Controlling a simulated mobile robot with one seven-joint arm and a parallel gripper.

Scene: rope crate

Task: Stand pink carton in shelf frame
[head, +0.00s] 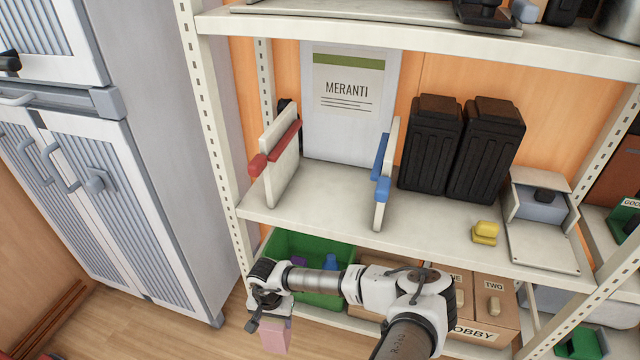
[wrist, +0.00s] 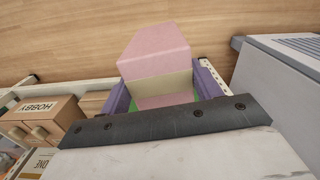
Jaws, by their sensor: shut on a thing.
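The pink carton (head: 275,338) hangs low in front of the shelving in the head view. In the wrist view the carton (wrist: 155,55) is pink with a cream band, between two purple finger pads. My gripper (head: 266,318) is shut on it; the fingers also show in the wrist view (wrist: 163,92). The shelf frame appears to be the pair of upright white panels on the middle shelf: a left panel with red parts (head: 279,160) and a right panel with blue parts (head: 387,180). The space between them is empty, with a MERANTI board (head: 345,100) behind.
Two dark canisters (head: 455,145) stand right of the blue panel. A yellow object (head: 485,232) and an open grey-white box (head: 541,220) sit farther right. A green crate (head: 308,245) and brown boxes (head: 485,300) are on the lower shelf. A grey cabinet (head: 150,130) stands left.

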